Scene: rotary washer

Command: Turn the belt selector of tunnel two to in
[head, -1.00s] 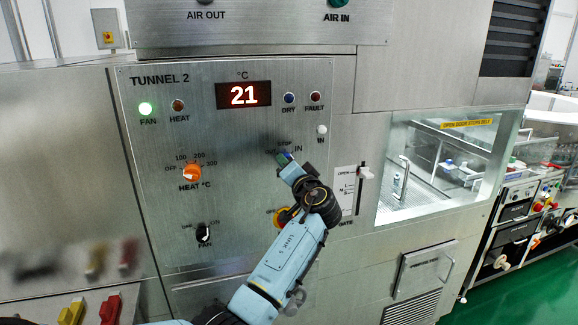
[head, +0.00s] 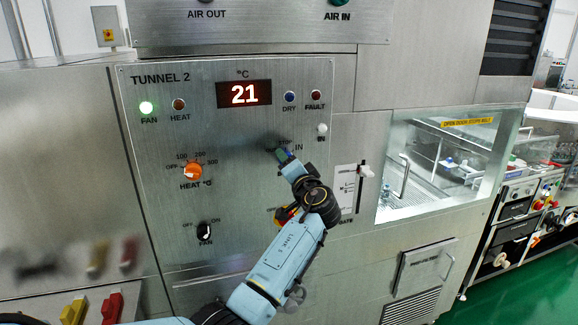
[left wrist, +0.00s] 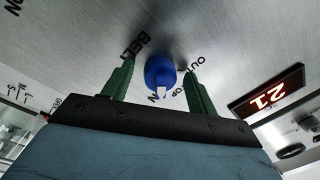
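The belt selector is a blue round knob (left wrist: 160,72) with a white mark, on the steel panel of tunnel two. In the left wrist view, the mark points down the picture, towards the partly hidden IN and STOP labels; I cannot tell exactly which. My left gripper (left wrist: 158,68) has its two green fingers apart, one on each side of the knob, with a visible gap on both sides. In the head view, the left gripper (head: 283,155) is at the panel just left of the IN label and mostly hides the knob.
The orange heat knob (head: 193,171) and black fan knob (head: 204,231) are to the left. An orange-yellow control (head: 286,213) is partly hidden behind my wrist. The gate slider (head: 366,171) and a window (head: 447,165) are to the right.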

